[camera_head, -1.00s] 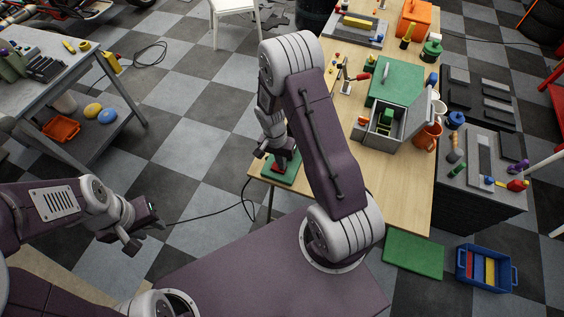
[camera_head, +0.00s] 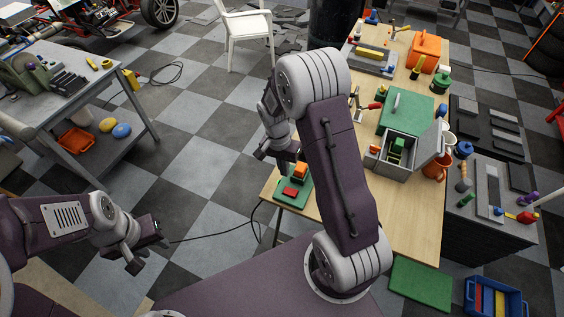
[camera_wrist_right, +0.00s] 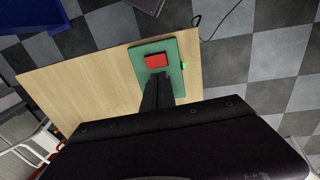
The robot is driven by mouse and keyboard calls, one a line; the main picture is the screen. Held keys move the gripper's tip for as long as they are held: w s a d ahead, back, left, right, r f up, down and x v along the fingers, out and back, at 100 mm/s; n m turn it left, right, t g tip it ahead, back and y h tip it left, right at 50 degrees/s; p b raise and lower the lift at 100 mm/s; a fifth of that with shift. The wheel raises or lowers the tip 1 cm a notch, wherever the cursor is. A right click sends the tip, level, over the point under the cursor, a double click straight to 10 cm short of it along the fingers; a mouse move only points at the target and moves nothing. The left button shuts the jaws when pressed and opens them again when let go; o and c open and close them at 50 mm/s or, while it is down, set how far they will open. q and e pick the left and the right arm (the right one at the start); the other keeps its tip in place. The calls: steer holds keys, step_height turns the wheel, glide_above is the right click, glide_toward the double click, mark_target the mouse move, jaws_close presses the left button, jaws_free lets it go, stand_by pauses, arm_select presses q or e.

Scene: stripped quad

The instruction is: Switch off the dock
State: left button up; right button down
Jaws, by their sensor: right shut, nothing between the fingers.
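The dock is a green plate (camera_head: 293,203) at the near left corner of the wooden table, with a red button (camera_head: 289,191) and an orange block-like part behind it. In the right wrist view, the plate (camera_wrist_right: 175,82) bears the red button (camera_wrist_right: 156,61), and a small bright green spot shows at its right edge. My right gripper (camera_wrist_right: 157,78) is shut and empty, its fingertips over the plate just below the button in that view. They hide part of the plate; I cannot tell whether they touch it. My left gripper (camera_head: 150,250) hangs over the floor, away from the table.
A grey workbench (camera_head: 50,85) stands at the left. A dark cable lies on the floor between.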

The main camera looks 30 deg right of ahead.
mark_target(294, 193)
arm_select(q)
steer(key=shift+d+f, duration=0.2)
steer(key=shift+f, duration=0.1)
arm_select(e)
step_height(294, 193, up, 4)
steer(key=shift+w+r, duration=0.1)
steer(key=shift+w, duration=0.05)
steer(key=s+f+b, duration=0.1)
steer(key=f+b, duration=0.2)
steer(key=f, duration=0.1)
steer(key=s+d+f+b, duration=0.1)
steer(key=f+b, duration=0.3)
steer(key=f, duration=0.1)
steer(key=s+d+f+b, duration=0.1)
steer(key=f+b, duration=0.2)
steer(key=f, duration=0.1)
steer(key=shift+s+f+b, duration=0.1)
steer(key=shift+f+b, duration=0.2)
steer(key=shift+f, duration=0.1)
arm_select(q)
step_height(294, 193, down, 10)
steer(key=d, duration=0.1)
steer(key=shift+d, duration=0.25)
steer(key=shift+s+f, duration=0.15)
arm_select(e)
steer(key=shift+d, duration=0.1)
